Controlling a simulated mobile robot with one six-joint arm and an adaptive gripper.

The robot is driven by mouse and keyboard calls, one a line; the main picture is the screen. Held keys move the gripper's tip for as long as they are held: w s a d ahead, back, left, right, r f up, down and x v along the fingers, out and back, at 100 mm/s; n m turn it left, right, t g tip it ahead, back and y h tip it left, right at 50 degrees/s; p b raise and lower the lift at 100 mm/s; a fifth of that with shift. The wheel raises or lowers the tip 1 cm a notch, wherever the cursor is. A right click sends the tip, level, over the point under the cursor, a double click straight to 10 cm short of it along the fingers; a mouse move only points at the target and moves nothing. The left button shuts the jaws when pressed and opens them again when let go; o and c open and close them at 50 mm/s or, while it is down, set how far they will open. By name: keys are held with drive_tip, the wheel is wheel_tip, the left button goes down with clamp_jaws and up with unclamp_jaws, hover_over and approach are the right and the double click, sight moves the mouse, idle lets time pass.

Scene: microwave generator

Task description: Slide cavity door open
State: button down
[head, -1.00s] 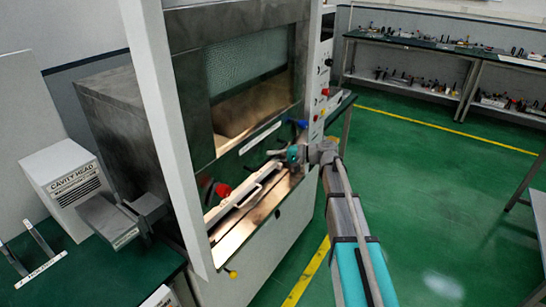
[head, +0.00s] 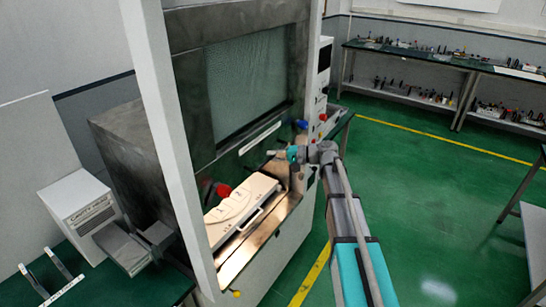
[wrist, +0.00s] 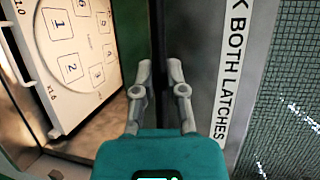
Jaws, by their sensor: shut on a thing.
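The cavity door (head: 245,85) is a grey-framed panel with a mesh window on the front of the tall cabinet. Its white label strip (head: 260,138) shows in the wrist view (wrist: 229,75), reading "K BOTH LATCHES". My gripper (head: 282,154) is at the door's lower right part, just below the label. In the wrist view its two fingers (wrist: 160,68) are close together at the door frame's lower edge, beside the label. They are shut on the door there; the gripped part is mostly hidden. An opening shows under the door.
A red knob (head: 222,190) is at the opening's left. A white upright post (head: 165,140) stands at the front left. The green floor (head: 430,200) at right is clear.

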drive_tip(key=p, duration=1)
approach(256, 129)
drive_tip(key=x, duration=0.4)
drive_tip(key=shift+a+r, duration=0.15)
drive_tip(key=shift+r, duration=0.1)
drive_tip(key=c, duration=0.7)
unclamp_jaws()
drive_tip(key=shift+f, duration=0.15)
wheel_tip(256, 129, down, 29)
drive_tip(key=b, duration=2.9)
drive_tip(key=p+v, duration=0.1)
drive_tip(key=v, duration=1.2)
drive_tip(key=shift+s+d+f+p, duration=0.1)
drive_tip(key=shift+d+p, duration=0.3)
drive_tip(key=shift+d, duration=0.05)
